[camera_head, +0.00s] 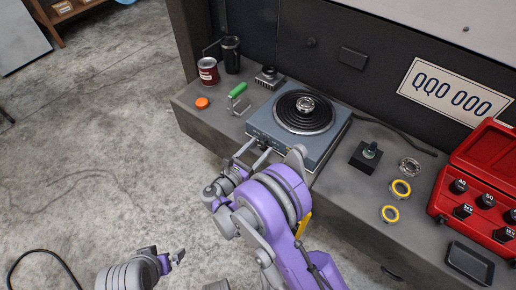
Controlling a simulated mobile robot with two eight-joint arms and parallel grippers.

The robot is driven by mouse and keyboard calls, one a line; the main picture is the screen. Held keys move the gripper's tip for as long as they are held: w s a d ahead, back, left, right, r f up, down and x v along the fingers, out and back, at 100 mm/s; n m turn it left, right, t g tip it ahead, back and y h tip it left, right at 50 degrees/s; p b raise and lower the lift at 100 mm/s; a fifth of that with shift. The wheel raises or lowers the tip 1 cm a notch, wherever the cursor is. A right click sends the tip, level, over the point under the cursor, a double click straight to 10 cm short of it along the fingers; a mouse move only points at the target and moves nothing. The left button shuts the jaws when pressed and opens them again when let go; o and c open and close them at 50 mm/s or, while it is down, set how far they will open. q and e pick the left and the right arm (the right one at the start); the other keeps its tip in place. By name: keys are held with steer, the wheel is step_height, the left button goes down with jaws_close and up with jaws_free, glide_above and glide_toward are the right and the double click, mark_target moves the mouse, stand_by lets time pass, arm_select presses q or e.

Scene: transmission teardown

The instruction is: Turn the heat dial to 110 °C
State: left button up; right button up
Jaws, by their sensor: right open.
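The hot plate (326,142) is a blue-grey box with a black coil (290,110) on top, standing on the grey bench. A metal ring part (305,104) sits on the coil. My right gripper (254,154) is open at the front face of the hot plate, its fingers pointing at the lower front edge. The heat dial is not clearly visible; it is small and the fingers are close to that area. I cannot tell whether they touch it, nor read its setting. My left gripper (177,257) is low at the bottom left, away from the bench; its jaw state is unclear.
Left on the bench are a red can (208,71), a black cup (231,55), an orange cap (202,103) and a green-handled tool (238,90).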

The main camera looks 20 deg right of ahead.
jaws_close()
